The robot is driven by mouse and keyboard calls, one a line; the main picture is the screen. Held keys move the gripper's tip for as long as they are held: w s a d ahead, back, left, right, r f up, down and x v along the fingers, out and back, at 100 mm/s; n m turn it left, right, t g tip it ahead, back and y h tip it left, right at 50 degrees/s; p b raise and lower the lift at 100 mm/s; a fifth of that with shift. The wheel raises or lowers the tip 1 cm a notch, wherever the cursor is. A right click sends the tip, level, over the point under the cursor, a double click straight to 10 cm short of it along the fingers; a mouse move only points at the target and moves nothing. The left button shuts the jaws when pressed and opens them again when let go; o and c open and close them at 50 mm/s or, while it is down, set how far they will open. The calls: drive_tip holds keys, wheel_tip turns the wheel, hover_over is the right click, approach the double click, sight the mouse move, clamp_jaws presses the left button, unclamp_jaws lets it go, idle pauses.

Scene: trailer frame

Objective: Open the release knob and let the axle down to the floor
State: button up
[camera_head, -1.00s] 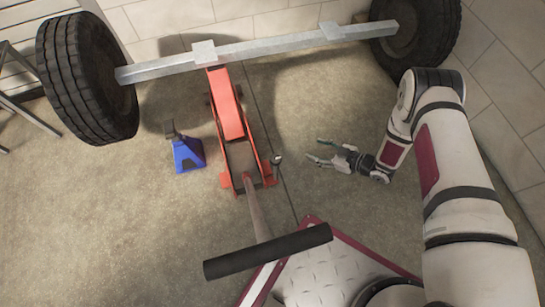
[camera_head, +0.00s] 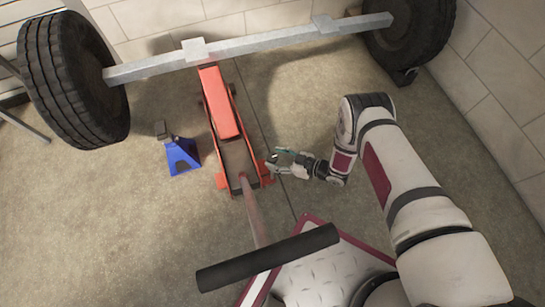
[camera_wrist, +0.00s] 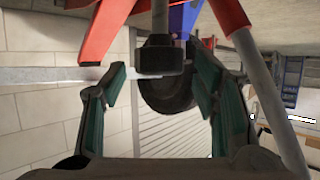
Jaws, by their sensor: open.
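The red floor jack (camera_head: 224,100) stands under the pale grey axle (camera_head: 265,42), its front end beneath the block at mid-left of the beam. The axle runs between two black tyres. The release knob (camera_wrist: 160,57) shows in the wrist view as a dark block on a grey stem (camera_wrist: 161,20), between my fingers, with gaps on both sides. My gripper (camera_head: 273,162) is open at the jack's right rear side, fingers pointing at the jack. In the head view the fingers partly hide the knob.
The jack's handle ends in a black grip (camera_head: 268,257) toward me, over my base. A blue jack stand (camera_head: 182,155) stands left of the jack. The left tyre (camera_head: 72,80) and right tyre (camera_head: 408,35) flank the axle.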

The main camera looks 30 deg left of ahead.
drive_tip(key=shift+x, duration=1.25)
drive_tip(key=c, duration=1.1)
